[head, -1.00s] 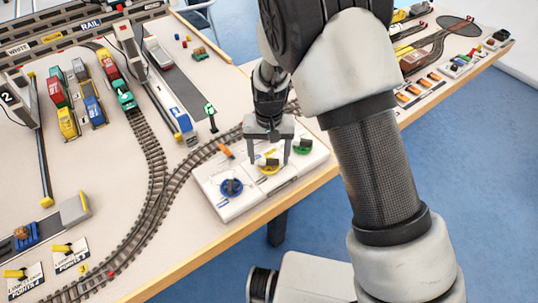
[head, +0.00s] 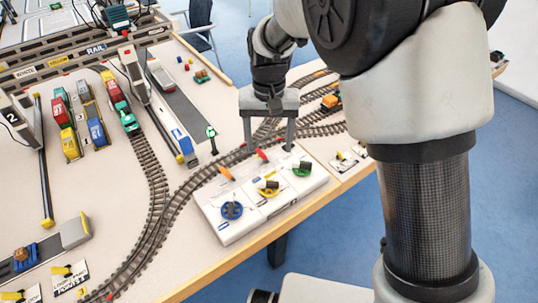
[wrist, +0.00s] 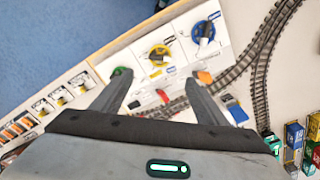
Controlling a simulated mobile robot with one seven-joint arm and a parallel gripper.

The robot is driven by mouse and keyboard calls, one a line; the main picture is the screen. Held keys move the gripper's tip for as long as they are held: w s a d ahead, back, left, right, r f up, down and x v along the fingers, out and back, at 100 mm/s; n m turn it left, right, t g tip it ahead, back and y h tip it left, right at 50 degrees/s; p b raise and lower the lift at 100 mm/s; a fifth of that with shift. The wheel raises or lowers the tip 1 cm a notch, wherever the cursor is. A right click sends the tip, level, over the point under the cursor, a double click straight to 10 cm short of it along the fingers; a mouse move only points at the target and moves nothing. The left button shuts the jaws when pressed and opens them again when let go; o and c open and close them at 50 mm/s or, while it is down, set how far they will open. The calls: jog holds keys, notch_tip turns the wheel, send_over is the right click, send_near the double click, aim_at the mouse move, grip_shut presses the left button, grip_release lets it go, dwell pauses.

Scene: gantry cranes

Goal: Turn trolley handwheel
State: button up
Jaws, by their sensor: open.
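A white control box (head: 240,222) near the table's front edge carries three handwheels with dark handles: blue (head: 231,211), yellow (head: 268,188) and green (head: 302,168). I cannot read which one is labelled trolley. My gripper (head: 269,147) is open and empty, above and behind the box, apart from the wheels. In the wrist view, my gripper (wrist: 160,80) has the yellow wheel (wrist: 158,56) beyond the gap between its fingers. The green wheel (wrist: 120,74) is partly hidden by the left finger; the blue wheel (wrist: 206,30) is at the upper right.
An orange lever (head: 226,173) and a red lever (head: 261,154) stand along the box's back edge. Curved rails (head: 168,205) run behind the box. A small green signal (head: 211,135) and a gantry crane (head: 150,92) stand to the left. The table's front edge is close.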

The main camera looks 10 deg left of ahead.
notch_tip(320, 180, up, 2)
jog(key=shift+c, duration=0.2)
